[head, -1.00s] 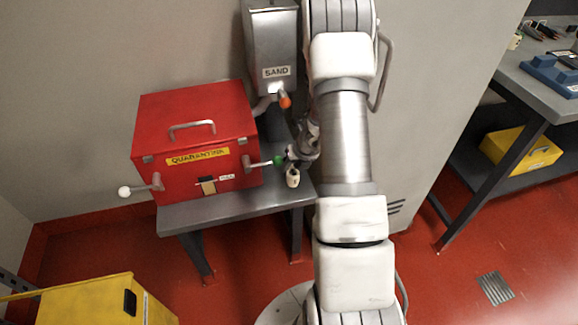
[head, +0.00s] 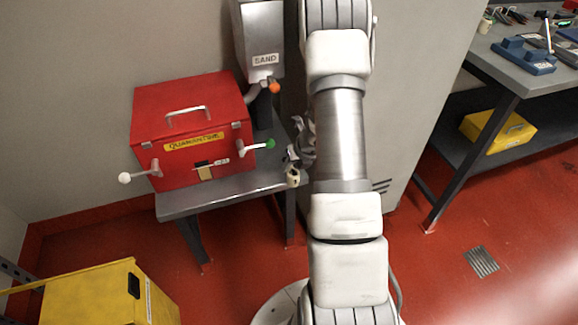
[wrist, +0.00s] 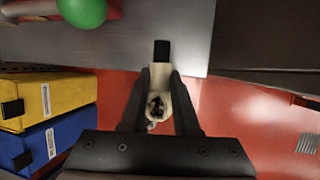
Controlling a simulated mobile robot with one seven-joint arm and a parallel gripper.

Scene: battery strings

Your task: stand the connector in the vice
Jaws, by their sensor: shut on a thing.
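My gripper (wrist: 158,98) is shut on a cream connector with a dark hollow end and a black part at its other end, between the two dark fingers in the wrist view. The connector (wrist: 159,78) also shows in the head view as a small cream piece (head: 293,178) by the right edge of the grey table. My gripper (head: 292,158) is partly hidden by my arm there. A blue device (head: 524,56) on the workbench at the right may be the vice; I cannot tell for sure.
A red quarantine box (head: 190,125) stands on the grey table (head: 225,192), its green-knobbed lever (head: 270,143) left of my gripper. A sand hopper (head: 262,45) stands behind. The workbench (head: 490,50) has a yellow case (head: 497,130) below. A yellow bin (head: 85,295) is front left.

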